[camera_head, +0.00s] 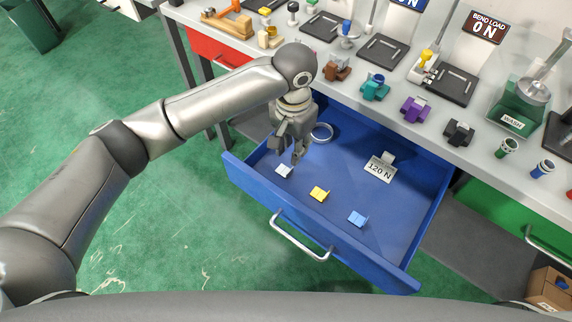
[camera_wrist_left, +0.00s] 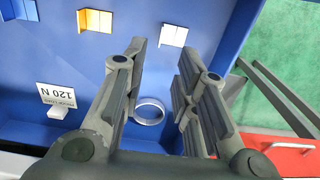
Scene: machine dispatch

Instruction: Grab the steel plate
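A small pale silver-white bent plate (camera_head: 285,170), apparently the steel plate, lies in the open blue drawer (camera_head: 236,171) near its front left. It also shows at the top of the left wrist view (camera_wrist_left: 173,34). My left gripper (camera_head: 288,155) reaches down into the drawer just behind the pale plate. In the wrist view my left gripper (camera_wrist_left: 164,62) has its fingers spread apart with nothing between their tips, and the pale plate is ahead of them. Whether the fingers touch the drawer floor, I cannot tell. My right gripper is not in view.
A yellow plate (camera_head: 319,194) and a blue plate (camera_head: 358,218) lie to the right in the drawer. A metal ring (camera_head: 321,132) and a "120 N" sign (camera_head: 380,169) are further back. The workbench (camera_head: 395,108) with vises and instruments stands behind. Drawer walls surround the gripper.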

